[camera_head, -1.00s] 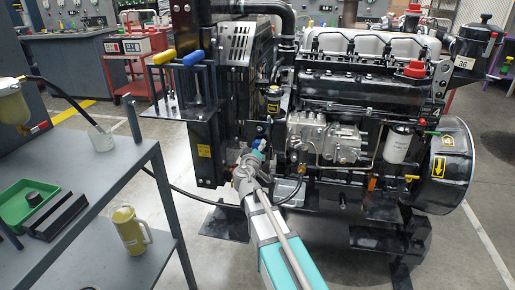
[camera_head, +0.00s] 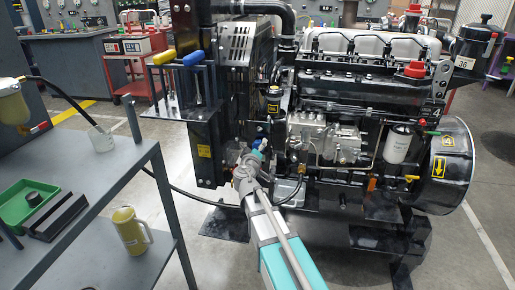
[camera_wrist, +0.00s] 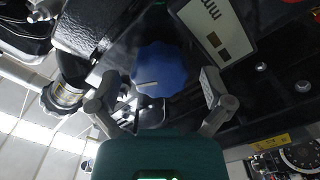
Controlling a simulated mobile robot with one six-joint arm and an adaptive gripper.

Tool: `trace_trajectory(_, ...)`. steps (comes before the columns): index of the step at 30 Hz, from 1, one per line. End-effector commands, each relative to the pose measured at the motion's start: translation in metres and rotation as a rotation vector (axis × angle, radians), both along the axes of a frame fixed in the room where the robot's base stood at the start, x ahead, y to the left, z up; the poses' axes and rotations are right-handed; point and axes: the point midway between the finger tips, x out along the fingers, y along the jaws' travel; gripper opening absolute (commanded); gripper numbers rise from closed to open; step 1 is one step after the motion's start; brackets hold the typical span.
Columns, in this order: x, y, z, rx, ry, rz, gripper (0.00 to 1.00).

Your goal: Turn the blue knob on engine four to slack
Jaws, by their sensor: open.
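The blue knob (camera_wrist: 160,69) is a ribbed round knob, seen near the top middle of the wrist view. Its short white mark points to the left in that view. My gripper (camera_wrist: 158,88) is open, with one finger on each side of the knob. I cannot tell whether either finger touches it. In the head view my gripper (camera_head: 252,160) is at the lower left of the engine (camera_head: 330,140), which bears a yellow 4 on its round end housing.
A white plate (camera_wrist: 214,28) with dark print lies beside the knob. A black hose (camera_wrist: 72,68) is to its left. A grey workbench (camera_head: 95,195) stands at the left. Yellow and blue handles (camera_head: 193,58) rise beside the engine. The floor below is partly clear.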

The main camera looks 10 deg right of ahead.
Motion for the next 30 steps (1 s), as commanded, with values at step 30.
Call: trace_trajectory(30, -0.090, 0.036, 0.000, 0.000, 0.000, 0.001, 1.00)
